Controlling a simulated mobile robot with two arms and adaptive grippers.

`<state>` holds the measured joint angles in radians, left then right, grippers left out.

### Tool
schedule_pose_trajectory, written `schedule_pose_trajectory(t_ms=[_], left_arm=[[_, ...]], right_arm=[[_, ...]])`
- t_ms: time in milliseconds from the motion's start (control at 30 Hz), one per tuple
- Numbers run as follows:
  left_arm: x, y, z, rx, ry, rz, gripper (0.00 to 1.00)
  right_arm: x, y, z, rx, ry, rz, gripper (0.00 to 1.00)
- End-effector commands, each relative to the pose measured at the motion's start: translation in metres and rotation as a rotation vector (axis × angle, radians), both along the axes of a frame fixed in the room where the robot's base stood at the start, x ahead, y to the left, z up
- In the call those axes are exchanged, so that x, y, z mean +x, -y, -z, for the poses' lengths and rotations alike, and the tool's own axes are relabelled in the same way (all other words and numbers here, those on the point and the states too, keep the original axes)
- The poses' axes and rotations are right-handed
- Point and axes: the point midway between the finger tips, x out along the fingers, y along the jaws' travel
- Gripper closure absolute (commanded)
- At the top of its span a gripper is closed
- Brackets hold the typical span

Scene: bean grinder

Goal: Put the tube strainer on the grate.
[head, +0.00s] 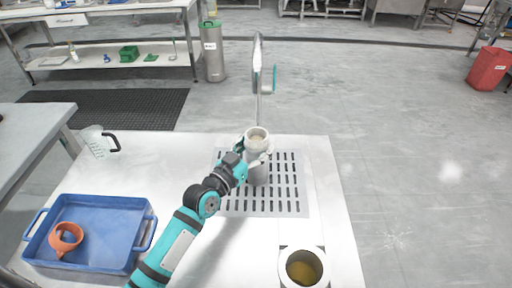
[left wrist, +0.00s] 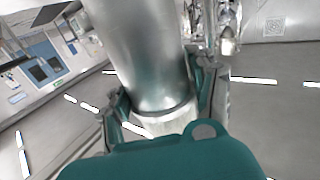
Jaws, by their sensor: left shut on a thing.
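The tube strainer (head: 257,136) is a silvery metal tube with a pale rim, and it is upright in the head view. My left gripper (head: 254,150) is shut around its upper part. In the left wrist view the shiny tube (left wrist: 142,55) lies between the teal fingers. The grate (head: 234,207) is a grey slotted plate set in the white table. The strainer's lower part shows over the grate's upper middle. I cannot tell whether its bottom touches the slots. My right gripper is not in view.
A tall metal tap (head: 258,80) rises behind the grate. A white cup with brownish contents (head: 302,268) stands at the front right. A clear jug (head: 97,142) stands at back left.

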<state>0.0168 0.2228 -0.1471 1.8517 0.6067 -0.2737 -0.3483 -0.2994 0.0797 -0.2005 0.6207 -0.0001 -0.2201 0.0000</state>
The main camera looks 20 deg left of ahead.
Motion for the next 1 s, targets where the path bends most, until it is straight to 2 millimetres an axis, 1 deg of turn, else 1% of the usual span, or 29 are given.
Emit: schedule_pose_trajectory(t_ms=[33,67,233,467,567,633,767,1000], left_arm=[[0.0,0.0,0.002,0.0,0.002,0.0,0.99],[0.0,0.0,0.003,0.0,-0.001,0.0,0.4],[0.0,0.0,0.002,0.0,-0.001,0.0,0.18],[0.0,0.0,0.002,0.0,-0.001,0.0,0.17],[0.0,0.0,-0.001,-0.001,0.0,0.0,0.17],[-0.005,-0.002,-0.001,0.002,-0.003,0.0,0.17],[-0.026,-0.008,-0.001,0.003,-0.005,0.001,0.17],[-0.076,-0.024,-0.001,0.004,-0.005,0.001,0.17]], right_arm=[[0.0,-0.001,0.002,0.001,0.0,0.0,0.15],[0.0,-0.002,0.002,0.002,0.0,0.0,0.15],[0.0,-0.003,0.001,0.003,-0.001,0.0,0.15],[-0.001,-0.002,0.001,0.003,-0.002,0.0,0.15],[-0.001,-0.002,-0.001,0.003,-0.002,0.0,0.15],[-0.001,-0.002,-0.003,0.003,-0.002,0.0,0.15],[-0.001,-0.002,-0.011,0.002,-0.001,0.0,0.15],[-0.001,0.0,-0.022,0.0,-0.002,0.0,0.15]])
